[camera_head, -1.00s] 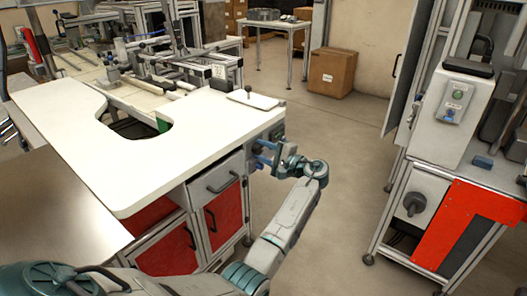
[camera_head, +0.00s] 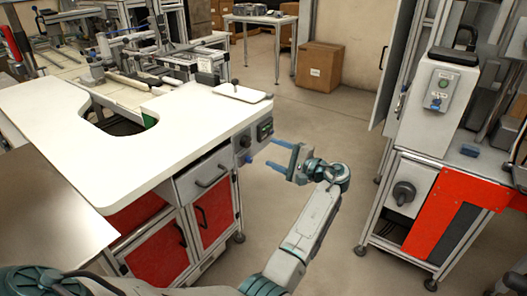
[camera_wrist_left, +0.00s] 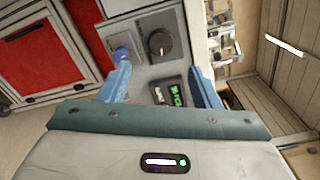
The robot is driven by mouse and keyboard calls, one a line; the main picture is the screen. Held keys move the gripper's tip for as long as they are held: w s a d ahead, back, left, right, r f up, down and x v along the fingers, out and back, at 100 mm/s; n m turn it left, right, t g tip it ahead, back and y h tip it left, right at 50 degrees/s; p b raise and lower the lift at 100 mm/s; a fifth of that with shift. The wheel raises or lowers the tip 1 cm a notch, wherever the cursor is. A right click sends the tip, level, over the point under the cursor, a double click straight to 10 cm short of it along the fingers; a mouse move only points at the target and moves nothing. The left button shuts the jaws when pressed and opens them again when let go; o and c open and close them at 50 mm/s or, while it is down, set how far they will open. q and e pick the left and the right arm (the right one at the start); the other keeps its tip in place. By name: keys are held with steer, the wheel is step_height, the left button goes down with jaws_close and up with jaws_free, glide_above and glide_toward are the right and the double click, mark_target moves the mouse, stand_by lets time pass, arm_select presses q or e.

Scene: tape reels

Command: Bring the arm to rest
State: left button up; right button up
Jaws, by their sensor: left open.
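My left arm comes in from the bottom left in the head view. My left gripper (camera_head: 282,156) is open and empty, with its blue fingers pointing left toward the control panel (camera_head: 250,142) on the end of the white-topped bench (camera_head: 150,150). A gap of floor shows between most of the fingers and the bench. In the left wrist view the two blue fingers (camera_wrist_left: 162,88) stand wide apart, with a dark knob (camera_wrist_left: 162,44), a blue button and a small display behind them. My right gripper is not in view.
Red-doored cabinets (camera_head: 148,245) stand under the bench. A machine frame with a red panel (camera_head: 445,215) stands at the right. A cardboard box (camera_head: 320,67) sits on the floor at the back, near a small table (camera_head: 258,20). The floor between bench and machine is clear.

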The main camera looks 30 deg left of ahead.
arm_select(q)
steer(key=shift+s+d, duration=0.1)
steer(key=shift+d, duration=0.65)
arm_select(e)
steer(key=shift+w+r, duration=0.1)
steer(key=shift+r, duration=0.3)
